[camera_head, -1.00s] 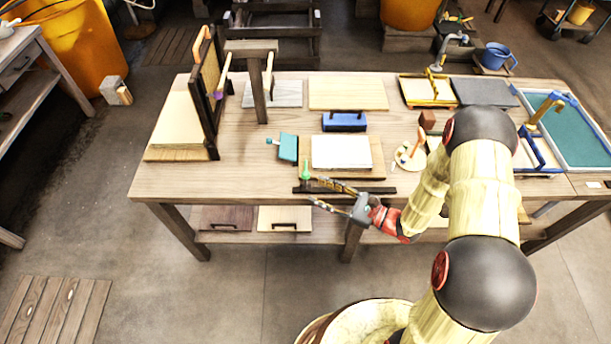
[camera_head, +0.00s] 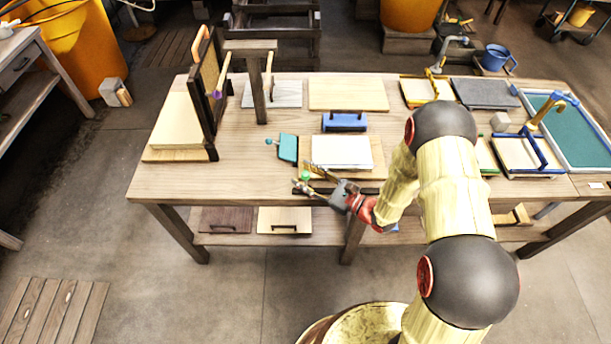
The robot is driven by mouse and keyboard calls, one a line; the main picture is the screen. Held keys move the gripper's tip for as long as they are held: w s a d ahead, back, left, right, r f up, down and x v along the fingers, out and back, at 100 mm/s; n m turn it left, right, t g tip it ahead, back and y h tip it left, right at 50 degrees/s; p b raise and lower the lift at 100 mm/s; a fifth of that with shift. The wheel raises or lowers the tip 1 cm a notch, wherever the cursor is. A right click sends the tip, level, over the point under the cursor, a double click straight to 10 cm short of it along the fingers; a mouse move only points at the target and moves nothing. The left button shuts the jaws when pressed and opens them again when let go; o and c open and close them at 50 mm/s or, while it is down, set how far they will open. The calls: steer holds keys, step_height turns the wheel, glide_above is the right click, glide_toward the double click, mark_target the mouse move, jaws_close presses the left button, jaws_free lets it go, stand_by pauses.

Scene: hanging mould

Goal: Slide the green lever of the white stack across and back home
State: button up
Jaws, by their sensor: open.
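The white stack (camera_head: 341,151) lies on a wooden board near the front middle of the table. The green lever (camera_head: 305,176) shows its round top at the left end of a dark rail (camera_head: 370,189) along the stack's front. My gripper (camera_head: 302,177) is open at the rail's left end. Its fingers point left, one on the far side of the green lever and one on the near side. The lever's lower part is hidden by the fingers, and I cannot tell whether they touch it.
A teal block with a handle (camera_head: 288,148) stands just left of the stack, and a blue block (camera_head: 345,122) stands behind it. A dark upright frame (camera_head: 209,110) stands at the left. The table's front left (camera_head: 200,182) is clear.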

jaws_close()
stand_by(0.5)
stand_by(0.4)
